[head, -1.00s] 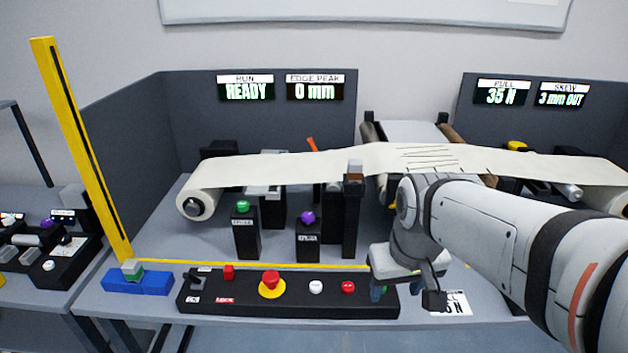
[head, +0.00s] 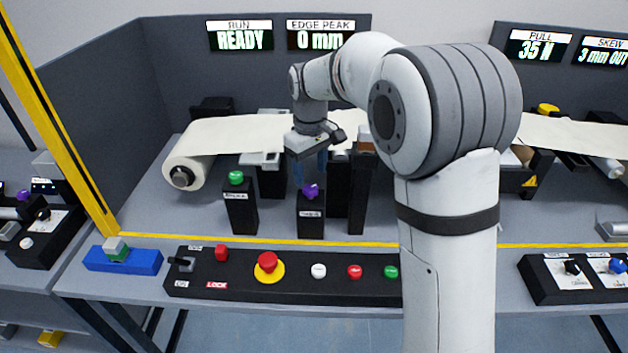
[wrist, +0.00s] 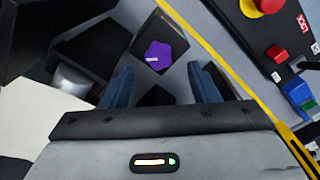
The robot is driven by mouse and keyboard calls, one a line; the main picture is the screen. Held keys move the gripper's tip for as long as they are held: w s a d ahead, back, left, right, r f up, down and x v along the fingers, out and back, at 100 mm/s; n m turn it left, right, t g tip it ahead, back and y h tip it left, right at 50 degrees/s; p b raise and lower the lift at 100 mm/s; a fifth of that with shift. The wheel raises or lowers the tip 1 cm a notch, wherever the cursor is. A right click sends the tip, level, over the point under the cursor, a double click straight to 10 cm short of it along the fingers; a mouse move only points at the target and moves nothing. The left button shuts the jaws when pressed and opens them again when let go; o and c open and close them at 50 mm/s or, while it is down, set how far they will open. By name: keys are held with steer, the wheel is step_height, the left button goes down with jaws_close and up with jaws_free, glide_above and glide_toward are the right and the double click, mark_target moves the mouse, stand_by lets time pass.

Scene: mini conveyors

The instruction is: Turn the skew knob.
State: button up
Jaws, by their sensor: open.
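A purple lobed knob (head: 311,191) tops a short black post (head: 311,222) behind the yellow line; the label is too small to read, so I cannot tell whether it is the skew knob. My gripper (head: 310,171) points down just above and behind this knob, with blue fingers. In the wrist view the fingers (wrist: 159,72) are apart and empty, and the purple knob (wrist: 158,56) shows ahead between their lines, not touched. The skew display (head: 603,52) reads 3 mm OUT.
A green-topped post (head: 240,210) stands left of the purple knob and a taller black post (head: 358,195) right of it. The cream web roll (head: 184,172) is behind. A front panel (head: 215,270) carries several buttons; another panel (head: 545,285) at right has black and blue knobs.

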mark_target(312, 188)
steer(key=shift+d+f, duration=0.15)
steer(key=shift+f, duration=2.15)
steer(key=shift+c, duration=0.2)
steer(key=c, duration=0.9)
